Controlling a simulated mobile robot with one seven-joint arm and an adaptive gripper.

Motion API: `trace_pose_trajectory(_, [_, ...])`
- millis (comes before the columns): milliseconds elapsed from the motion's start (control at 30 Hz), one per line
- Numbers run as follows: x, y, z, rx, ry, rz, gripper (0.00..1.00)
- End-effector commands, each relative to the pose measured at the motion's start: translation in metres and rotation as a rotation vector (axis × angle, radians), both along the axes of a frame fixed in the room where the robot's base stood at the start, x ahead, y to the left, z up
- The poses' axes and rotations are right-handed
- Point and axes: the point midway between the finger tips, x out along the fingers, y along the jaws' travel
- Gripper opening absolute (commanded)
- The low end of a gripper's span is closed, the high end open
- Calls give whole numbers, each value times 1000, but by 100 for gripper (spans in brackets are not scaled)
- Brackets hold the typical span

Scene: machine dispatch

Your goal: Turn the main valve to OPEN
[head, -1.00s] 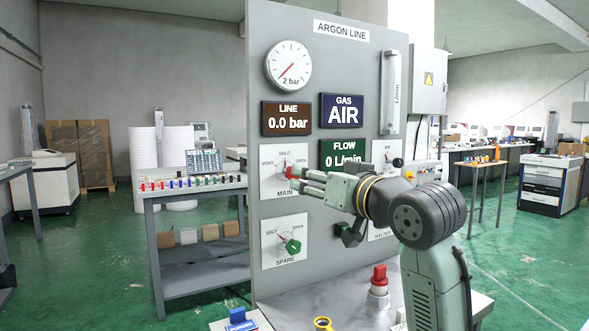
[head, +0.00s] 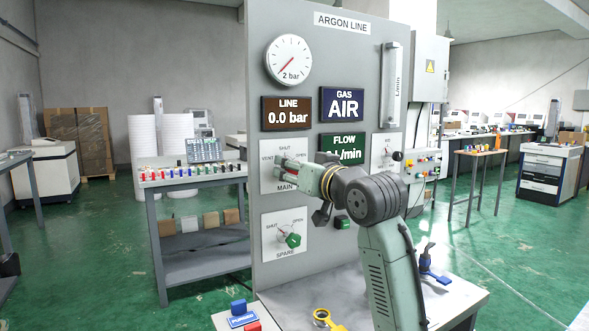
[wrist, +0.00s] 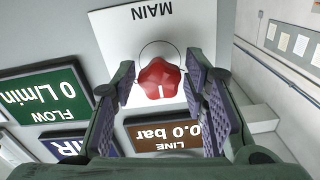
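The main valve is a red lobed knob (wrist: 160,78) on a white plate marked MAIN (wrist: 150,35). The wrist view shows the plate upside down. A small white mark on the knob points to the bottom of that view, toward the LINE display side. My gripper (wrist: 160,85) has its fingers on both sides of the knob, spread apart, with a narrow gap visible at least on the left. In the head view my gripper (head: 287,170) is at the MAIN plate (head: 266,180) and hides most of the knob. The SHUT, VENT and OPEN labels show there.
Below sits the SPARE valve with a green knob (head: 290,239). The LINE display (head: 287,113) reads 0.0 bar and the GAS display (head: 342,104) reads AIR.

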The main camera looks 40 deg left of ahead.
Motion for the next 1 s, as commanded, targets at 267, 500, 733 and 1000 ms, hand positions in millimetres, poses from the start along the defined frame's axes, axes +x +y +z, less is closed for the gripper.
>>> trace_pose_trajectory(267, [0, 0, 0, 0, 0, 0, 19])
trace_pose_trajectory(500, [0, 0, 0, 0, 0, 0, 3])
trace_pose_trajectory(733, [0, 0, 0, 3, 6, 0, 0])
trace_pose_trajectory(1000, [0, 1, 1, 37, 94, 1, 0])
